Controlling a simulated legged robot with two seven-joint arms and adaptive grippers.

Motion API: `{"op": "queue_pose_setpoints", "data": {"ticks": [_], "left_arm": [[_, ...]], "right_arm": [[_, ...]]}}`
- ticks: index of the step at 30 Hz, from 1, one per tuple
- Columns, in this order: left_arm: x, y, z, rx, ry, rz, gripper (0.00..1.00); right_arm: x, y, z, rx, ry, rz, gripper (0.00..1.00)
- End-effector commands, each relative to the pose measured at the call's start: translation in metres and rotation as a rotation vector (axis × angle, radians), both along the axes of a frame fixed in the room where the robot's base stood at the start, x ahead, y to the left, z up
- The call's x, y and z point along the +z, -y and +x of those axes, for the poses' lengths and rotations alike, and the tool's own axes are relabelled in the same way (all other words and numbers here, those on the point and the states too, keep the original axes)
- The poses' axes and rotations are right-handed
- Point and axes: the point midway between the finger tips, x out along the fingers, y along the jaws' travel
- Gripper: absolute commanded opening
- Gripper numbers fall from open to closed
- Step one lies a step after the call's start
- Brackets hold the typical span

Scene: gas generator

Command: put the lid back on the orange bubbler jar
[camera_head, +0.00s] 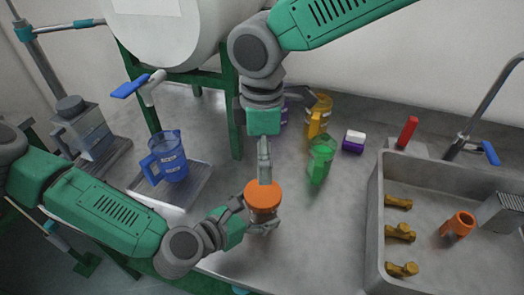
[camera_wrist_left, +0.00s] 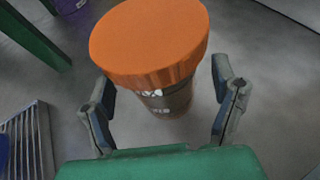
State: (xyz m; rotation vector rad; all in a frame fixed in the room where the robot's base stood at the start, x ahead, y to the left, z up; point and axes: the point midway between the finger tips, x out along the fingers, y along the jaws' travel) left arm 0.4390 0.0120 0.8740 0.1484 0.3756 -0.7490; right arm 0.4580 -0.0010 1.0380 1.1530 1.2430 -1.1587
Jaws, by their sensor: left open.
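The orange lid (camera_head: 263,195) sits over the top of the bubbler jar (camera_wrist_left: 168,102); in the left wrist view the lid (camera_wrist_left: 150,45) looks slightly tilted, and I cannot tell whether it is fully seated. My left gripper (camera_head: 252,216) is open around the jar below the lid. In the left wrist view its fingers stand on both sides of the jar with visible gaps. My right gripper (camera_head: 264,172) points down from above, its fingers ending at the lid's far edge. It is seen edge-on, so its opening and any contact with the lid are unclear.
A blue pitcher (camera_head: 168,157) stands on a grated plate at left. A green pitcher (camera_head: 321,158), an amber pitcher (camera_head: 319,113) and a purple-and-white block (camera_head: 354,141) stand behind to the right. The sink (camera_head: 375,215) holds several yellow fittings and an orange piece (camera_head: 459,223).

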Motion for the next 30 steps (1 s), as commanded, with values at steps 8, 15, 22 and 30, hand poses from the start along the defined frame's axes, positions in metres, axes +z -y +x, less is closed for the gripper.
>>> {"op": "queue_pose_setpoints", "data": {"ticks": [8,15,22,30], "left_arm": [[0.022,-0.040,-0.040,0.002,-0.003,-0.002,0.80],[0.035,-0.061,-0.062,0.001,-0.002,-0.001,0.80],[0.038,-0.064,-0.067,0.000,-0.001,-0.001,0.80],[0.038,-0.064,-0.067,0.000,-0.001,-0.001,0.80]], "right_arm": [[0.000,0.000,0.000,0.000,0.000,0.000,0.90],[0.000,0.000,0.001,0.000,0.000,0.001,0.90],[0.000,0.001,0.001,0.000,0.000,0.001,0.90],[0.000,0.001,0.000,0.000,0.000,0.001,0.90]]}}
